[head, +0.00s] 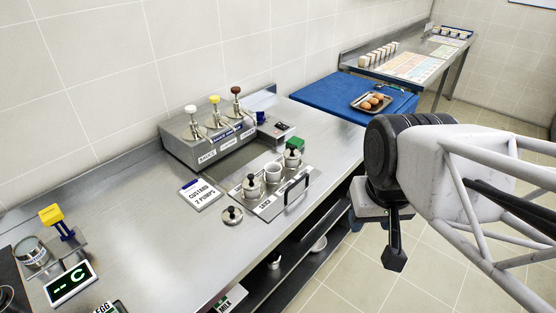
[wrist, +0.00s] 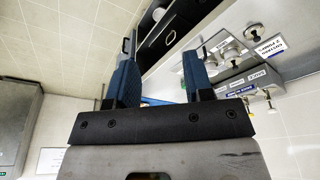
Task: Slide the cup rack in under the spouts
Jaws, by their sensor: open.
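The cup rack (head: 268,207) is a flat steel tray with an upright black handle (head: 297,190) at its right end. It lies on the steel counter in front of the pump dispenser (head: 185,158), apart from it.
A loose knobbed lid (head: 232,215) lies left of the rack, near a "Custard 2 pumps" sign (head: 201,194). A blue surface (head: 330,93) bears a tray of eggs (head: 372,102). Open shelves lie below the counter.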

